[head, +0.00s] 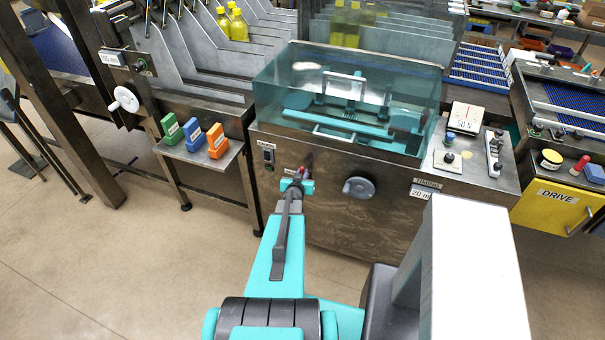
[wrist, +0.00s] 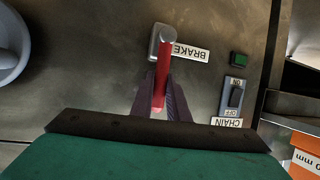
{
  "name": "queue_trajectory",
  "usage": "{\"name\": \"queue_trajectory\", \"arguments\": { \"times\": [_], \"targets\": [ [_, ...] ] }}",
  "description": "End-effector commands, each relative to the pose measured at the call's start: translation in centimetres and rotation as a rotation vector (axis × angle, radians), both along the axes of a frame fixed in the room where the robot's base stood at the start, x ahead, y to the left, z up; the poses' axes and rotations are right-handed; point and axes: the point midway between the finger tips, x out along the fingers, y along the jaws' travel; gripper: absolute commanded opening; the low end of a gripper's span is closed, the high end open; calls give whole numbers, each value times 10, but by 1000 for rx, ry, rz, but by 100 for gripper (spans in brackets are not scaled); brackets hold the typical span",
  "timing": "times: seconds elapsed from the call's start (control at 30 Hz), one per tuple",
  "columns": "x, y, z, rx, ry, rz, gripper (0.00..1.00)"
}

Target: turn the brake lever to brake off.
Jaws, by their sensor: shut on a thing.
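The brake lever has a red handle (wrist: 160,82) on a grey pivot (wrist: 162,40), beside a white BRAKE label (wrist: 190,52) in the wrist view. My gripper (wrist: 161,90) is shut on the red handle, one dark finger on each side. In the wrist view the handle runs down from the pivot, nearly straight and leaning slightly left. In the head view my gripper (head: 297,186) is at the front panel of the machine, and a bit of the red lever (head: 305,172) shows beyond it.
A CHAIN switch (wrist: 235,94) and a green button (wrist: 239,59) sit beside the lever. A grey knob (head: 358,187) is to the right on the panel. A shelf with green, blue and orange blocks (head: 217,141) stands to the left. The floor in front is clear.

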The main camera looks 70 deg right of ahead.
Motion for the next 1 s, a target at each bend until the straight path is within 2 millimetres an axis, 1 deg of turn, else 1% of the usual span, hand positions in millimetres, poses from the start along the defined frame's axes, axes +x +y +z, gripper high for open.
{"name": "queue_trajectory", "arguments": {
  "times": [0.03,0.27,0.3,0.37,0.4,0.77,1.0],
  "targets": [
    [2,-2,3,-5,4,4,0],
    [-1,-4,2,-3,4,1,0],
    [-2,-4,2,-4,4,0,21],
    [-3,-4,2,-2,4,-2,31],
    [-4,-4,2,-2,3,-3,33],
    [-6,-2,1,1,1,-6,33],
    [-7,8,5,2,2,-6,33]
  ]
}}
